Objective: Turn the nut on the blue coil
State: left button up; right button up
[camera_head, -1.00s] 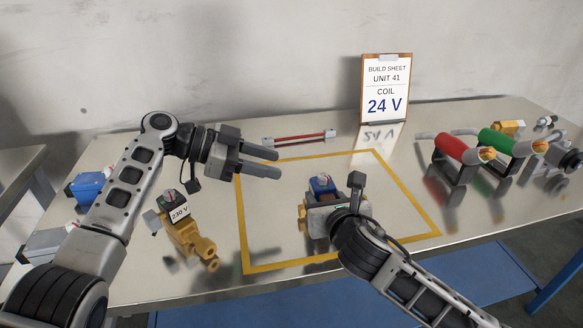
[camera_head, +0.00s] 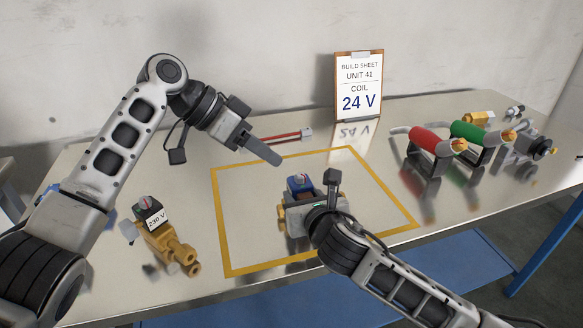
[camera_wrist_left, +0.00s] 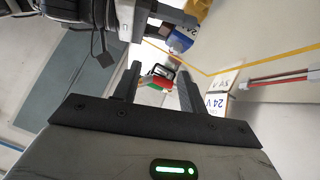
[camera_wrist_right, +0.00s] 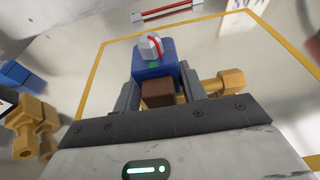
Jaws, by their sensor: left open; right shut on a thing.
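The blue coil (camera_head: 299,184) sits on a brass valve (camera_head: 282,216) inside the yellow outline. On its top is a pale nut with a red mark (camera_wrist_right: 150,46), clear in the right wrist view. My right gripper (camera_wrist_right: 158,88) is shut on the blue coil, its fingers at either side, with a brown block (camera_wrist_right: 158,95) between them. My left gripper (camera_head: 275,158) is open and empty, above the table, up and left of the coil. It is seen edge-on in the head view; its two spread fingers show in the left wrist view (camera_wrist_left: 157,80).
A 230 V coil on a brass valve (camera_head: 165,247) stands left of the outline. Red and black leads (camera_head: 285,137) lie behind. The 24 V build sheet (camera_head: 358,88) stands at the back. Red (camera_head: 430,139) and green (camera_head: 470,131) handled tools rest on stands at right.

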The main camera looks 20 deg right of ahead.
aim_at(300, 175)
pick_arm(q)
jog(key=s+d+r+n+t+y, duration=0.3)
jog(key=d+r+n+t+y, duration=0.15)
jog(key=n+y, duration=0.3)
jog(key=shift+n+h, duration=0.45)
jog(key=shift+n, duration=0.1)
jog(key=x, duration=1.2)
jog(key=shift+w, duration=0.2)
grip_shut()
